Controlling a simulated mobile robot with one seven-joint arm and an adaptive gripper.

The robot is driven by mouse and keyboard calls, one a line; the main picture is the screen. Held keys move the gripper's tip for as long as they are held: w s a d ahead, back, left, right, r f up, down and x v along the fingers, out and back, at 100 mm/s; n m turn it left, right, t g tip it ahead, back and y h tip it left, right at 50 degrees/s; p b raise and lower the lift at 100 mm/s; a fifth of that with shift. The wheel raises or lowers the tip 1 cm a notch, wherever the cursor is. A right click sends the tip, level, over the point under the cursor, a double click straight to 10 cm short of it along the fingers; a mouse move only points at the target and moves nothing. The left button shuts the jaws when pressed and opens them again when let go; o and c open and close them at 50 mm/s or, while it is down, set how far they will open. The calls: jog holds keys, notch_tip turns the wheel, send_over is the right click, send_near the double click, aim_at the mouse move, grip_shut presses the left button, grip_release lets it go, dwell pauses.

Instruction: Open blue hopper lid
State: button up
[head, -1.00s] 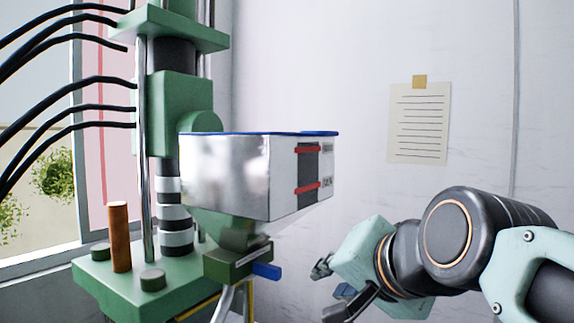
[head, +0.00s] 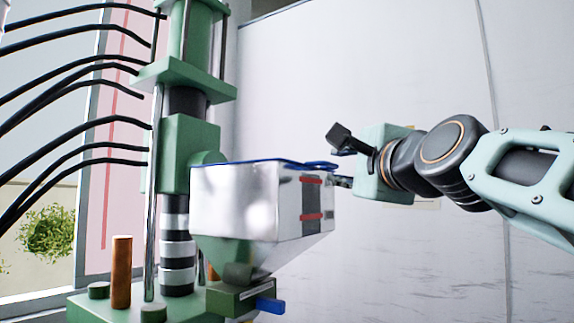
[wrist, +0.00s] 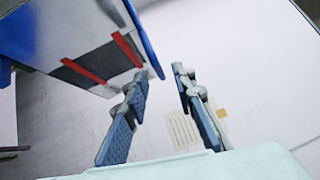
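The hopper (head: 240,205) is a silvery box with a tapering lower part, mounted on a green machine. Its thin blue lid (head: 262,162) lies across the top and looks closed, with a blue loop or tab at its right end. My gripper (head: 340,160) is at the right end of the hopper, about level with the lid. In the wrist view its two fingers (wrist: 158,82) are spread with nothing held between them. The lid's blue edge (wrist: 146,42) reaches down close to the left fingertip; I cannot tell whether they touch.
The green press column (head: 190,150) stands behind and left of the hopper, with black hoses (head: 75,75) running left. An orange-brown post (head: 121,272) stands on the green base. A pale wall (head: 400,70) is behind. A paper note (wrist: 184,130) shows beyond my fingers.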

aim_at(334, 165)
jog(key=shift+w+a+r, duration=0.15)
jog(key=shift+w+a, duration=0.05)
jog(key=shift+w, duration=0.8)
jog(key=shift+w+a+r, duration=0.1)
jog(key=shift+w+a, duration=0.05)
jog(key=shift+w, duration=0.8)
grip_shut()
